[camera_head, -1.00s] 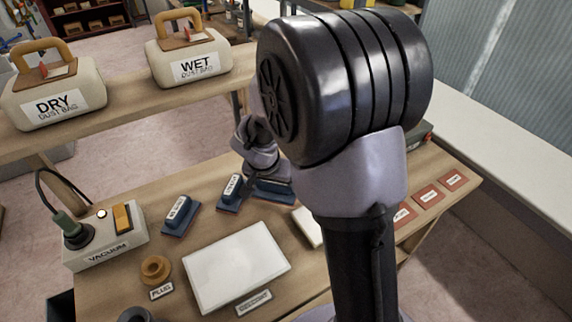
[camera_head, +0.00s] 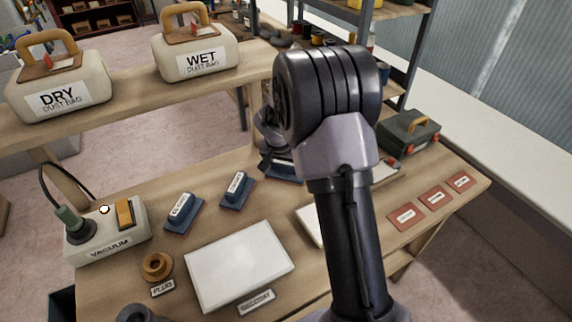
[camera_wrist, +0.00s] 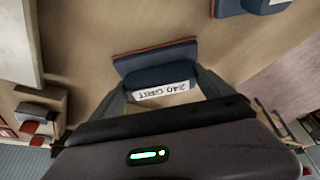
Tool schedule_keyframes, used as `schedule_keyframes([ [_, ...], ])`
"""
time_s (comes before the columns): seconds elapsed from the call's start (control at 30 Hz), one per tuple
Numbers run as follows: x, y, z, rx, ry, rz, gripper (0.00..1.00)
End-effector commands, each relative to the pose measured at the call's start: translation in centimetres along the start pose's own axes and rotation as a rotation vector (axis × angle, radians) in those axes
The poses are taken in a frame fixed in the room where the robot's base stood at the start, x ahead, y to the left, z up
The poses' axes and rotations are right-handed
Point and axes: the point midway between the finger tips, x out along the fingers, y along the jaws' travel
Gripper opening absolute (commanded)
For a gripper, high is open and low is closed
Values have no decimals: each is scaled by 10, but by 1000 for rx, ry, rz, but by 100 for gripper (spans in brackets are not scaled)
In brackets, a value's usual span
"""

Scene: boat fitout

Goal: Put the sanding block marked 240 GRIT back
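The sanding block marked 240 GRIT (camera_wrist: 160,78) is blue with a red-edged base and a white label, upside down in the wrist view. My gripper (camera_wrist: 160,98) has a finger on each side of it and appears closed on it. In the head view the blue block (camera_head: 286,170) shows below my gripper (camera_head: 270,145), partly hidden by my arm. I cannot tell whether its base touches the bench. Two similar blue blocks stand to its left, one in the middle (camera_head: 237,189) and one further left (camera_head: 183,212); their labels are too small to read.
The bench (camera_head: 215,285) also holds a white panel (camera_head: 240,265), a vacuum box (camera_head: 107,235), an orange plug (camera_head: 157,265) and three red labelled rectangles (camera_head: 433,199). A dark green case (camera_head: 410,132) stands at the back right. DRY (camera_head: 58,90) and WET (camera_head: 195,55) dust bags sit on the shelf behind.

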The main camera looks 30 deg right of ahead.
Motion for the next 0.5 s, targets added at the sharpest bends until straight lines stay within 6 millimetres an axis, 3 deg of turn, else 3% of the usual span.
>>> schedule_keyframes([
  [0.33, -5, 0, -2, 0, -1, 0, 100],
  [0.5, -48, 0, -4, 1, 3, -2, 100],
])
